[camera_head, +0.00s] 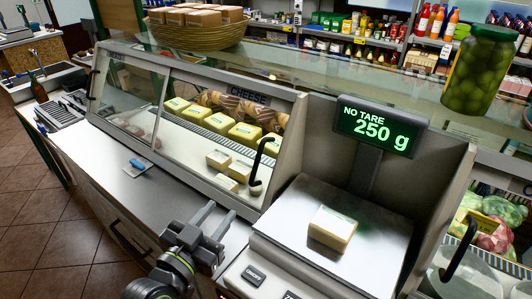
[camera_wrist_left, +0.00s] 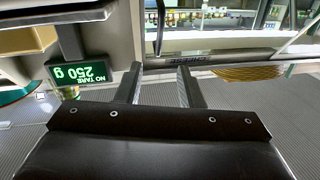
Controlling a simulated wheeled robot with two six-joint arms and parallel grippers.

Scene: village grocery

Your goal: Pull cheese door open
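The cheese case stands in the middle of the head view, with a CHEESE sign (camera_head: 248,95) at its back. Its sloping front has a glass cheese door (camera_head: 205,125) with a black hooked handle (camera_head: 262,160) near its right edge. Whether the door is fully shut is hard to tell. My left gripper (camera_head: 220,208) is open and empty, in front of and below the handle, apart from it. In the left wrist view, which is upside down, the two fingers (camera_wrist_left: 158,75) are spread and the black handle (camera_wrist_left: 160,28) shows beyond the gap between them. My right gripper is not in view.
A scale plate (camera_head: 285,215) bearing a wrapped cheese block (camera_head: 333,228) stands right of the gripper; its display (camera_head: 375,132) reads 250 g. A blue-handled tool (camera_head: 137,165) lies on the counter left. A pickle jar (camera_head: 478,70) and a basket (camera_head: 200,36) stand on top.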

